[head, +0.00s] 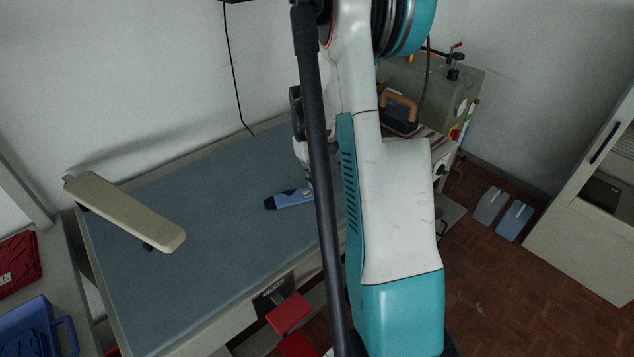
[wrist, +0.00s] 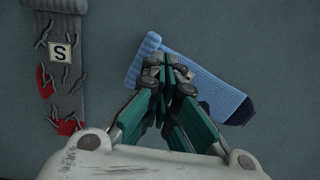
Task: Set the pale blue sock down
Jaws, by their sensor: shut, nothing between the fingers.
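The pale blue sock (wrist: 212,92) lies on the blue-grey table top, with a ribbed cuff at its upper left and a dark navy end at its lower right. In the head view the sock (head: 293,198) lies near the middle of the table, its right part hidden by my arm. My gripper (wrist: 166,64) is shut with nothing between its fingers. In the wrist view its fingertips overlap the cuff end of the sock; I cannot tell whether they touch it. In the head view my arm mostly hides the gripper.
A grey knitted piece (wrist: 70,70) with an S label and red patches lies left of the sock. A narrow padded board (head: 125,212) stands at the table's left. An iron (head: 399,113) rests at the back right. The blue-grey table top (head: 200,270) is clear in front.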

